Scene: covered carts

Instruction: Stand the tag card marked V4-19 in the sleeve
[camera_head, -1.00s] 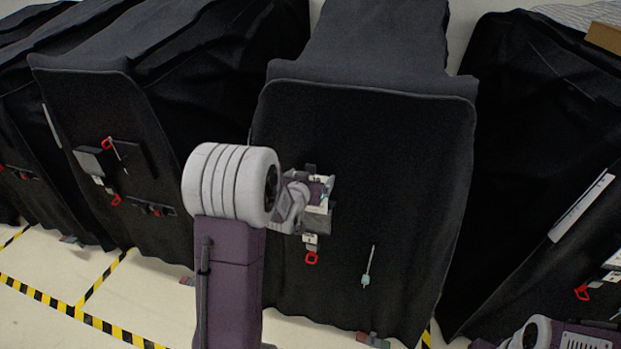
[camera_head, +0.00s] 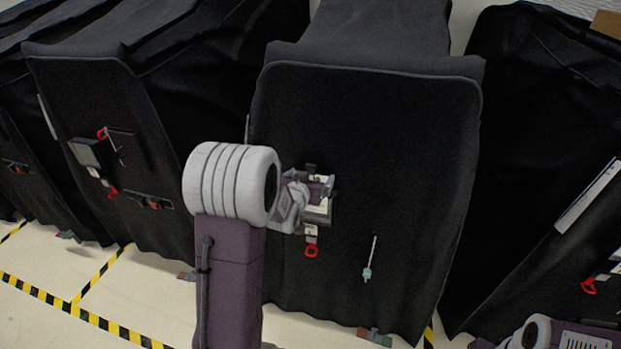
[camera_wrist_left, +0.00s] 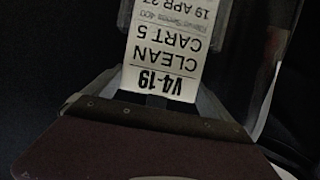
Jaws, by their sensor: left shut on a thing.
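My left gripper (camera_head: 320,190) is in front of the middle cart's black cover and shut on a white tag card. In the left wrist view the tag card (camera_wrist_left: 163,50) shows upside-down print, "V4-19", "CLEAN CART 5" and a date line. The left fingers stand on either side of it, and its far end runs out of the picture. In the head view a small pale part of the card (camera_head: 318,208) shows by the fingers. The sleeve is largely hidden behind the gripper; I cannot tell whether the card is inside it. My right gripper is not in view.
A red clip (camera_head: 311,251) hangs just below my left gripper. A thin rod with a teal end (camera_head: 368,272) hangs to the right. The left cart's cover (camera_head: 100,190) has a dark pocket and red clips. Yellow-black tape (camera_head: 75,318) marks the floor.

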